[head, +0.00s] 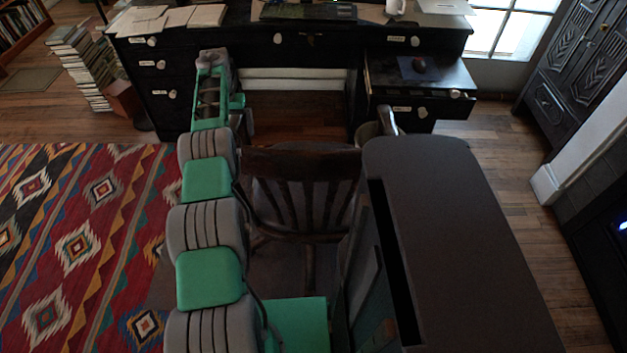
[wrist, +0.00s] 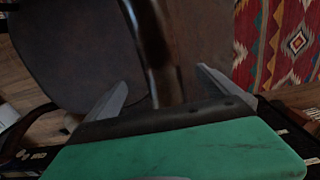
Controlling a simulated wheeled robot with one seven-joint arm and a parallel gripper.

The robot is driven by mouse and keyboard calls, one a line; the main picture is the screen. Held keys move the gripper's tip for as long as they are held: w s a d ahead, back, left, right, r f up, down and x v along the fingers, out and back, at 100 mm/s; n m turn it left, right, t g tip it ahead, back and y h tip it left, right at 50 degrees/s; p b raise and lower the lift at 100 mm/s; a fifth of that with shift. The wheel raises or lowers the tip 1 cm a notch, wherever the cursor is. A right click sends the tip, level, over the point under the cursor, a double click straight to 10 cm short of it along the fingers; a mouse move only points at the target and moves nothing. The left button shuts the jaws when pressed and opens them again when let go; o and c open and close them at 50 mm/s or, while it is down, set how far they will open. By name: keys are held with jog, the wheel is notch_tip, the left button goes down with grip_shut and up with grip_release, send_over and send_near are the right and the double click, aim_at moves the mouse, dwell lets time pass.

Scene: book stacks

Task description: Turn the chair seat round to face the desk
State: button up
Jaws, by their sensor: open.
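A dark wooden chair (head: 300,163) with a slatted back stands before the desk (head: 300,36), beside my arm. Its slats show in the head view, but my arm and my body hide much of the rest, and I cannot tell exactly which way the seat faces. In the wrist view, a broad dark seat (wrist: 75,50) fills the upper left. My gripper (wrist: 162,79) is open, with its two pale fingers spread. A dark wooden bar (wrist: 155,45) of the chair shows between the fingers; I cannot tell whether they touch it. The head view does not show the fingertips clearly.
A desk drawer (head: 418,88) stands pulled out at the right. Stacked books (head: 82,65) stand on the floor at the upper left. A patterned red rug (head: 75,245) covers the left floor. A carved cabinet (head: 580,65) stands at the right, with bare floor (head: 510,155) before it.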

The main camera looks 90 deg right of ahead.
notch_tip(320, 180, up, 10)
jog(key=p, duration=0.8)
jog(key=shift+r+p, duration=0.1)
jog(key=shift+p, duration=0.2)
